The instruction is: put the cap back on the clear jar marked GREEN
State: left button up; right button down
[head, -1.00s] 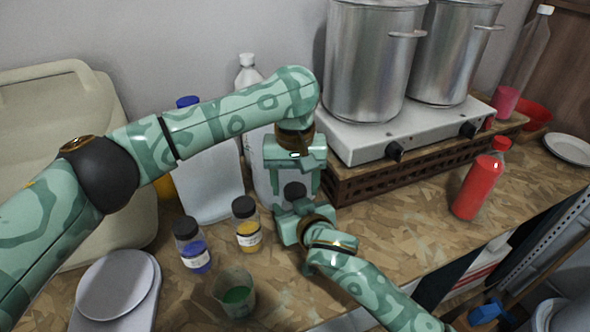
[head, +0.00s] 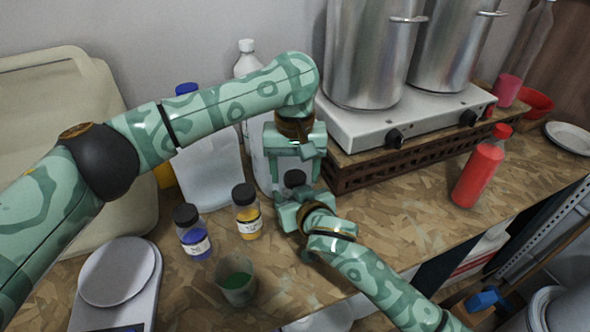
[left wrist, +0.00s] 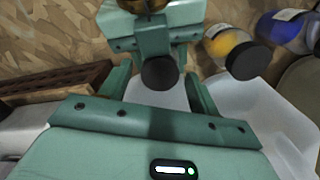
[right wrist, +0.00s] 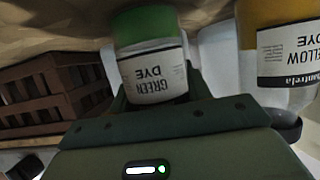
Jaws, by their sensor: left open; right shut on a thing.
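The clear jar marked GREEN (right wrist: 150,68) shows upside down in the right wrist view, with green dye and a white "GREEN DYE" label. My right gripper (head: 291,207) is shut on it above the counter. A black cap (head: 294,178) is at the jar's top in the head view; I cannot tell whether it is fastened. My left gripper (head: 291,184) points down from above and is open, its fingers on either side of the cap. The left wrist view also shows the cap (left wrist: 160,73) between them. The jar's mouth is hidden.
A blue-dye jar (head: 194,238) and a yellow-dye jar (head: 247,218), both black-capped, stand left of my grippers. A beaker with green liquid (head: 237,284) and a scale (head: 119,272) are in front. A stove (head: 385,130) stands behind right, a red bottle (head: 480,172) farther right.

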pick_arm(q)
jog(key=shift+r, duration=2.2)
jog(key=o, duration=0.6)
jog(key=shift+c, duration=0.2)
notch_tip(320, 180, up, 12)
jog(key=shift+w, duration=0.1)
pick_arm(e)
jog(key=c, duration=0.6)
grip_release()
pick_arm(q)
jog(key=r+p, duration=0.4)
jog(key=r, duration=0.1)
jog(key=shift+s+r, duration=0.1)
jog(key=shift+s, duration=0.2)
pick_arm(e)
jog(key=v, duration=1.6)
jog(key=shift+r, duration=0.15)
